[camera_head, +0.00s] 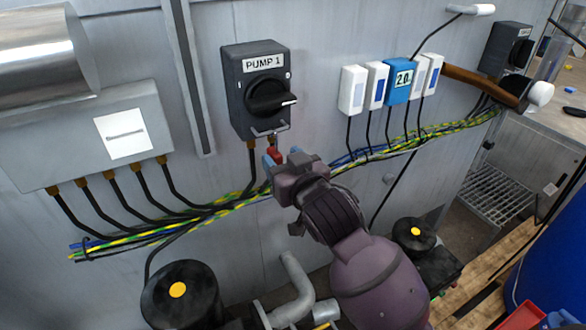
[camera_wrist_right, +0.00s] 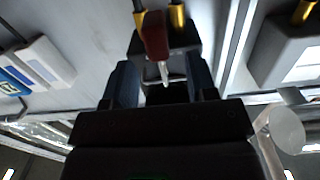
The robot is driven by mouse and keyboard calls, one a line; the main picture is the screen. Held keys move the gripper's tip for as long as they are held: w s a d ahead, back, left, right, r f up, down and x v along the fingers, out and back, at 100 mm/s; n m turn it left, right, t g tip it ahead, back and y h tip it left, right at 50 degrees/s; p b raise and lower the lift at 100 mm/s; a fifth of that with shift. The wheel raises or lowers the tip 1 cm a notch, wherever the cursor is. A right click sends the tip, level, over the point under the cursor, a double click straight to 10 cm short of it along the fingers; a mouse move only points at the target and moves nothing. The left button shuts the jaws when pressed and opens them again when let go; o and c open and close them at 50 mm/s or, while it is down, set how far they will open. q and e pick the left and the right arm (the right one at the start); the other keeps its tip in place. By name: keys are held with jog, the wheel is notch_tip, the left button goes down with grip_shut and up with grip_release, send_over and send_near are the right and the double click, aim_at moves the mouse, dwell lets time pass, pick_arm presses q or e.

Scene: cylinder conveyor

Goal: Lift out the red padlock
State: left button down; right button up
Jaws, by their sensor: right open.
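The red padlock (camera_head: 275,155) hangs below the dark PUMP 1 switch box (camera_head: 258,98) on the grey wall panel. In the right wrist view the padlock's dark red body (camera_wrist_right: 155,36) and its pale metal shackle show against the underside of the box. My right gripper (camera_head: 281,158) is at the padlock from below and in front, and hides part of it in the head view. In the right wrist view its two dark fingers (camera_wrist_right: 162,84) are apart, with the shackle in line with the gap between them. I cannot tell whether they touch it. My left gripper is not in view.
Yellow-green and blue cables (camera_head: 215,208) run along the wall behind my right gripper. A grey box (camera_head: 85,145) is on the left, and several white and blue modules (camera_head: 397,85) are on the right. Black round caps (camera_head: 181,293) and a pipe (camera_head: 297,283) stand below.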

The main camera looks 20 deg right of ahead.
aim_at(278, 154)
jog(key=shift+x, duration=2.15)
jog(key=shift+c, duration=0.4)
grip_shut()
